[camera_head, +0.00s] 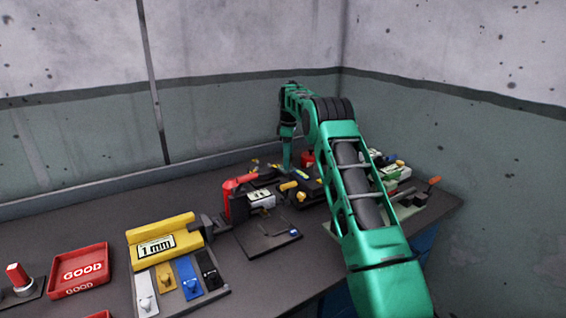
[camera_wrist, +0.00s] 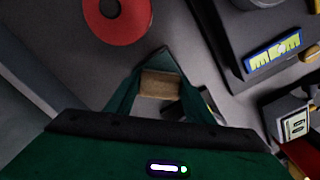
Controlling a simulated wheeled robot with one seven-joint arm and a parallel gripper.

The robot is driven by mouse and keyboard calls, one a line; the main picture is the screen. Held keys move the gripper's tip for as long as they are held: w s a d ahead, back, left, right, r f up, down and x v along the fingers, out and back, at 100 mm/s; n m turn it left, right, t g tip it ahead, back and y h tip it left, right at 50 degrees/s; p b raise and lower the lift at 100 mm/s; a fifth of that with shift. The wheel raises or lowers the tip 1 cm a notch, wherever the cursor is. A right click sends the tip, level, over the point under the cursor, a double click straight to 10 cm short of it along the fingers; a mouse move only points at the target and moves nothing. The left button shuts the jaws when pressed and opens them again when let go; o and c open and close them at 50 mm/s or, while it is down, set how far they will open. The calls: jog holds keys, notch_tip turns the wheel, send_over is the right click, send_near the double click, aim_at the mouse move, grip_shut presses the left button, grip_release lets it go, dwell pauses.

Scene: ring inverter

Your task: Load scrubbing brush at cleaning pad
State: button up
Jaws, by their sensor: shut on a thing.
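My gripper (camera_head: 287,165) points down over the back of the bench in the head view, at the end of my green arm. In the wrist view my gripper (camera_wrist: 160,76) has its green fingers closed around a tan, block-shaped piece, which appears to be the scrubbing brush (camera_wrist: 157,86). Only part of the brush shows between the fingers; in the head view it is too small to make out. I cannot tell for sure which thing is the cleaning pad. A red round piece with a dark centre (camera_wrist: 128,30) lies beyond the fingertips at the upper left of the wrist view.
A dark device with a blue and yellow label (camera_wrist: 275,55) is at the right of the wrist view. In the head view a red-handled tool (camera_head: 232,187), a yellow 1 mm block (camera_head: 165,225) and a red GOOD tray (camera_head: 78,290) stand further left. Walls close off the back and right.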

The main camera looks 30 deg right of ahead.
jog(key=shift+f, duration=0.55)
dwell(1.4)
jog(key=shift+r, duration=0.1)
jog(key=shift+r, duration=3.5)
